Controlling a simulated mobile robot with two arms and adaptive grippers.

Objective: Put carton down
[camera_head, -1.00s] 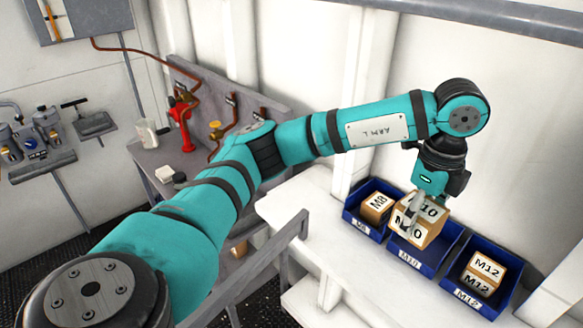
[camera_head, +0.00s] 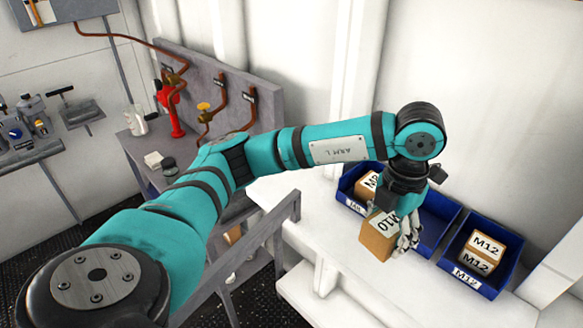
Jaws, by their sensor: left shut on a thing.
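The brown M10 carton (camera_head: 377,238) is in the grip of my left gripper (camera_head: 403,234), which is shut on it. The carton is tilted and turned, with its label facing up and left. It is in front of the blue bins, at the front part of the white bench (camera_head: 335,245). Whether its underside touches the bench I cannot tell. The fingers on the carton's right side show; the far finger is hidden. The middle blue bin (camera_head: 437,216) behind the gripper looks empty where it shows. My right gripper is not in view.
The left blue bin (camera_head: 352,205) holds an M8 carton (camera_head: 367,184), and the right blue bin (camera_head: 466,280) holds an M12 carton (camera_head: 484,252). A grey rail (camera_head: 262,232) stands left of the bench. Bare bench lies left and in front of the carton.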

